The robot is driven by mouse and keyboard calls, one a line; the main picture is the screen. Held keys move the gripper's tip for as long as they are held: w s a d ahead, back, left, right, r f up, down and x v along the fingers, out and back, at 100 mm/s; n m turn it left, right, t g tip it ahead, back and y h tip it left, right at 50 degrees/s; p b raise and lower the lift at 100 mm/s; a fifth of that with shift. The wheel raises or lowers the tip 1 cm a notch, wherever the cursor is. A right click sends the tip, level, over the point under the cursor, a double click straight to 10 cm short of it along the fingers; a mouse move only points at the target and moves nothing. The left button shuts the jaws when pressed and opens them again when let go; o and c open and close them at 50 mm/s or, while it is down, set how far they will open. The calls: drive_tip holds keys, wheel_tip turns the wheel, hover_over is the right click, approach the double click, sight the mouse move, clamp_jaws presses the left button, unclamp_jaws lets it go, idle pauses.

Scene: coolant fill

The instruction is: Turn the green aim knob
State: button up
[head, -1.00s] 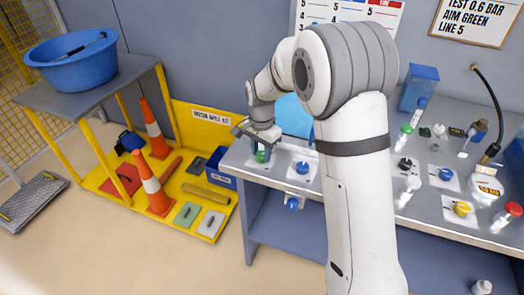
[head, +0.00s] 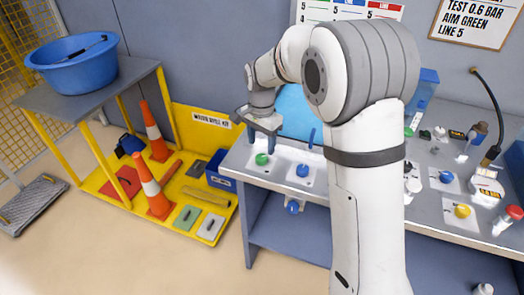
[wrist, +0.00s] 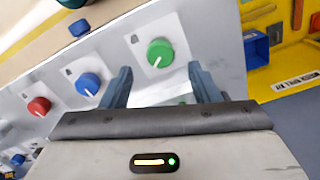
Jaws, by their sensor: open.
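The green aim knob (head: 261,159) sits on a pale plate at the left end of the bench top. It is large in the wrist view (wrist: 160,52), with a white pointer line towards the lower part of that picture. My gripper (head: 260,140) is just above it in the head view. In the wrist view my gripper (wrist: 159,72) is open and empty, one finger on each side of the knob in the picture. The knob appears just beyond the fingertips, with no contact visible.
A blue knob (wrist: 88,84) and a red knob (wrist: 39,106) stand in line beside the green one. Several bottles and a yellow knob (head: 463,211) are on the right of the bench. A yellow tray with orange cones (head: 148,185) stands on the floor left of the bench.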

drive_tip(key=shift+r, duration=1.35)
